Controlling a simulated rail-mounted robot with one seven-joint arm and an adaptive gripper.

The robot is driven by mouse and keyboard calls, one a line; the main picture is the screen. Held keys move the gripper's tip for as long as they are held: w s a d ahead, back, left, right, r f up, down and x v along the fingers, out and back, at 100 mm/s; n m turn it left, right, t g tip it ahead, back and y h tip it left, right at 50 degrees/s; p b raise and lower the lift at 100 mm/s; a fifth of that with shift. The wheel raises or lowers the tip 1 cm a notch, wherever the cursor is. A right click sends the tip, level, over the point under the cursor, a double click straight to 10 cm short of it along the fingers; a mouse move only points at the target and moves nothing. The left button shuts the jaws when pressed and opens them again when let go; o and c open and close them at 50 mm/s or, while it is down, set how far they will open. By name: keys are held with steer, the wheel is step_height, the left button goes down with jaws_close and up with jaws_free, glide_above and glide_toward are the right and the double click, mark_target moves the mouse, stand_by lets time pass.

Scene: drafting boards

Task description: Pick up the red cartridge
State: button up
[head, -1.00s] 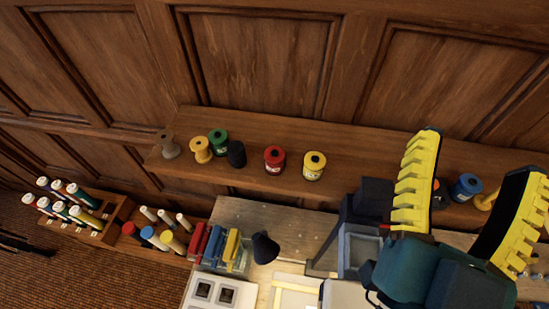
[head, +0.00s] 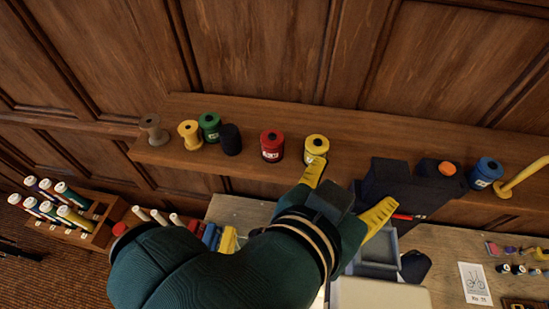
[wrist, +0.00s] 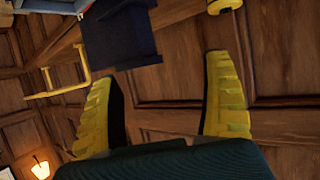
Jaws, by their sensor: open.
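The red cartridge (head: 272,146) stands upright on the wooden wall shelf in the head view, with a pale label on its side. A yellow cartridge (head: 316,149) stands just to its right. My gripper (head: 345,195) is open and empty, its yellow ridged fingers spread, to the right of and below the red cartridge in the picture. One fingertip overlaps the bottom of the yellow cartridge; I cannot tell whether they touch. The wrist view shows both fingers (wrist: 163,75) apart with nothing between them; the red cartridge does not show there.
Left of the red cartridge stand a black cartridge (head: 231,140), a green cartridge (head: 210,126), a yellow spool (head: 190,135) and a grey-brown spool (head: 152,130). A dark block (head: 405,185) and a blue cartridge (head: 486,173) are to the right. The desk (head: 445,245) lies below.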

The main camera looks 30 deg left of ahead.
mark_target(268, 149)
steer(key=s+a+f+n+y+b, duration=0.2)
steer(key=s+a, duration=0.1)
steer(key=a, duration=0.4)
steer(key=s+a+f+n+y+b, duration=0.1)
steer(key=s+a+f+y+b, duration=0.15)
steer(key=a, duration=0.55)
steer(key=x, duration=0.3)
steer(key=r+p+x, duration=0.1)
steer(key=x, duration=0.2)
steer(key=p+x, duration=0.1)
steer(key=x, duration=0.2)
steer(key=shift+w+d+r, duration=0.1)
steer(key=shift+w+d, duration=0.15)
steer(key=shift+w, duration=0.4)
steer(key=x, duration=0.2)
steer(key=p+x, duration=0.1)
steer(key=x, duration=0.1)
steer(key=p+x, duration=0.1)
steer(key=x, duration=0.1)
steer(key=shift+w+r, duration=0.2)
steer(key=shift+r, duration=0.15)
steer(key=c, duration=1.3)
